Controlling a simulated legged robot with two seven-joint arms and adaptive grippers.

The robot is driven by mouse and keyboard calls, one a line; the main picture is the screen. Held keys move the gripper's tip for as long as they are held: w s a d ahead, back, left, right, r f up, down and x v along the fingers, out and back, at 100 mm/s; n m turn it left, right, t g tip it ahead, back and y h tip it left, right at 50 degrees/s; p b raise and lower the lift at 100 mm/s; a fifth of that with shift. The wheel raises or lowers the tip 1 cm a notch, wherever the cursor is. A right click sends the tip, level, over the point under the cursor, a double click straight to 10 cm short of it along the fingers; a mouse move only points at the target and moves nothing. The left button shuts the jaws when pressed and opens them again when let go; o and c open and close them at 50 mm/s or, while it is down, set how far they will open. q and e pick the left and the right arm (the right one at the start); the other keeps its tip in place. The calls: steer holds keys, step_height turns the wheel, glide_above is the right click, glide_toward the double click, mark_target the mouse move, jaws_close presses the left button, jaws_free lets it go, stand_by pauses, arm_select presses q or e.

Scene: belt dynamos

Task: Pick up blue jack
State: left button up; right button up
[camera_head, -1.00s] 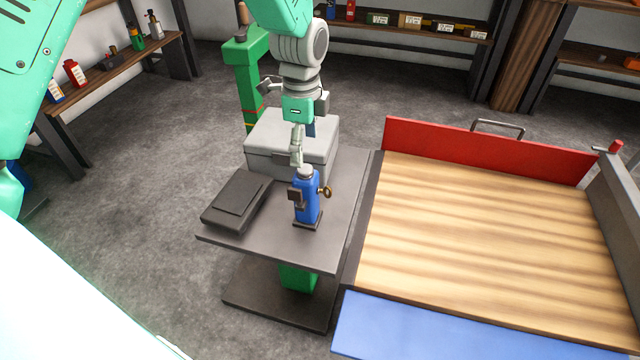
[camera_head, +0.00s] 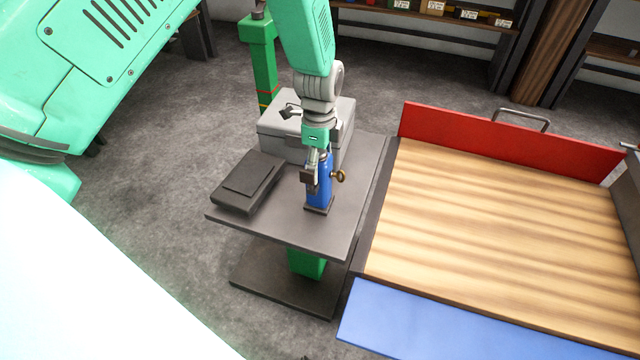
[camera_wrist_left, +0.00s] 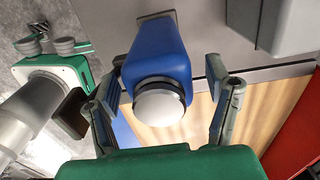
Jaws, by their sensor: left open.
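The blue jack (camera_head: 323,193) stands upright on the grey cart top (camera_head: 285,228), with a brass knob on its right side. My left gripper (camera_head: 318,160) has come down from above onto the upper part of the jack and hides some of it. In the left wrist view, the jack (camera_wrist_left: 157,52) with its pale round cap lies between the two spread fingers of the gripper (camera_wrist_left: 163,72). The fingers are open, with a visible gap on the right side.
A grey box (camera_head: 280,135) stands behind the jack, and a dark flat case (camera_head: 245,182) lies to its left. A wooden bench top (camera_head: 500,235) with a red back board (camera_head: 510,143) and blue front board (camera_head: 480,332) adjoins the cart's right side.

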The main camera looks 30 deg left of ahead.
arm_select(q)
steer(key=shift+a+f, duration=0.15)
steer(key=shift+f, duration=0.55)
jaws_close()
steer(key=shift+w+r, duration=0.1)
